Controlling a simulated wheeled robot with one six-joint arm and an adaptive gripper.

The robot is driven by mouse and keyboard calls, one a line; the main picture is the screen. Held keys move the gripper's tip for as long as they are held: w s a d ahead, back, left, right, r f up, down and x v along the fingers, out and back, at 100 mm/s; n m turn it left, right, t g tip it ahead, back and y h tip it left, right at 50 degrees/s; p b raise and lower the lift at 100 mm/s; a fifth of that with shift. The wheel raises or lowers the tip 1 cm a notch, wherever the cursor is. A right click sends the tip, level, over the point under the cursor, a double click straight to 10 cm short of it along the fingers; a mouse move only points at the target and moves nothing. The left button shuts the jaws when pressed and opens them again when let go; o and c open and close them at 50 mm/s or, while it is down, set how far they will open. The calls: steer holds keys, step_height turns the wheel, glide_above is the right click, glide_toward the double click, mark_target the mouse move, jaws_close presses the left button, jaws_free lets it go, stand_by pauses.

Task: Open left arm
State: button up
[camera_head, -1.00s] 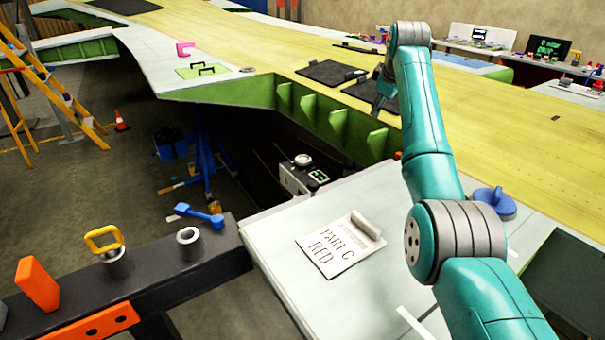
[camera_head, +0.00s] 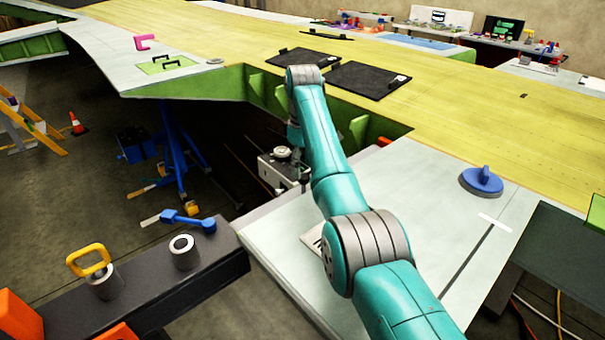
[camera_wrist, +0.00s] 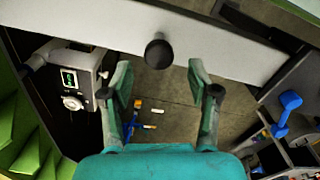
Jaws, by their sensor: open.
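My gripper (camera_wrist: 160,78) is open and empty in the wrist view, with its two fingers apart. A dark round knob (camera_wrist: 158,53) sits on the edge of a long pale panel (camera_wrist: 215,50), just beyond and between the fingertips. I cannot tell whether the fingers touch it. In the head view my arm reaches over the pale panel (camera_head: 450,185) toward the gap in the wing, and the gripper is mostly hidden behind my own arm. I cannot tell which part is the left arm of the jig.
A grey box with a dial and green display (camera_head: 283,170) stands in the gap; it also shows in the wrist view (camera_wrist: 75,80). A dark beam (camera_head: 215,265) carries a yellow handle (camera_head: 90,262) and blue tool (camera_head: 188,220).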

mark_target(303, 175)
steer(key=shift+d+f, duration=0.1)
steer(key=shift+f, duration=1.5)
jaws_close()
